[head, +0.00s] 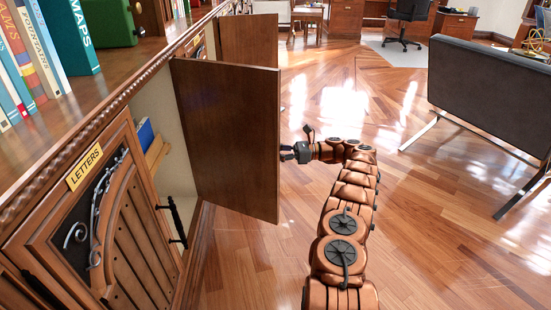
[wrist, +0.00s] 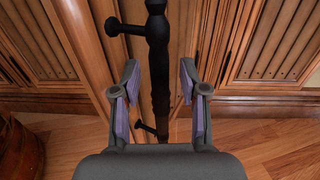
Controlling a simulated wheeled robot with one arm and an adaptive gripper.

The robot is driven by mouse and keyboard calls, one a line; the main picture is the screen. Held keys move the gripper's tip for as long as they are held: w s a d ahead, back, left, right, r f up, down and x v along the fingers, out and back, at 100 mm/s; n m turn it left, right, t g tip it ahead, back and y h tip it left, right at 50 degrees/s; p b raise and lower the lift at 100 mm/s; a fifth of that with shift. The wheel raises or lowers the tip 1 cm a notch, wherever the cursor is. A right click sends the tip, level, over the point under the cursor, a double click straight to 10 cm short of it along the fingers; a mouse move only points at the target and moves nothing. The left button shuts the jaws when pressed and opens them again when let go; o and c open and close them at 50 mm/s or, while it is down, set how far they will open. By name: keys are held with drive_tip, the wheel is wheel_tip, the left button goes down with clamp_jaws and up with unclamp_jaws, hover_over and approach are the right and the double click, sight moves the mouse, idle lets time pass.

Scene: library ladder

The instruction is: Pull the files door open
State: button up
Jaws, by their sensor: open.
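In the head view a plain brown wooden door (head: 230,140) stands swung out from the cabinet, with its back side toward me. No label shows on it, so I cannot tell whether it is the files door. My gripper (head: 288,152) is at this door's outer edge, partly beyond it. In the wrist view a black vertical bar handle (wrist: 157,50) runs between the two spread fingers of my gripper (wrist: 159,72). The fingers are open on either side of the bar, apart from it. The handle is hidden in the head view.
A shut door with a LETTERS sign (head: 84,166) and its own black handle (head: 177,221) is at the near left. Another swung-out panel (head: 248,40) stands farther back. A dark bench (head: 490,90) is at right. The wooden floor between is clear.

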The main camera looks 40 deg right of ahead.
wheel_tip(320, 180, up, 7)
drive_tip(key=shift+r, duration=0.2)
idle(0.5)
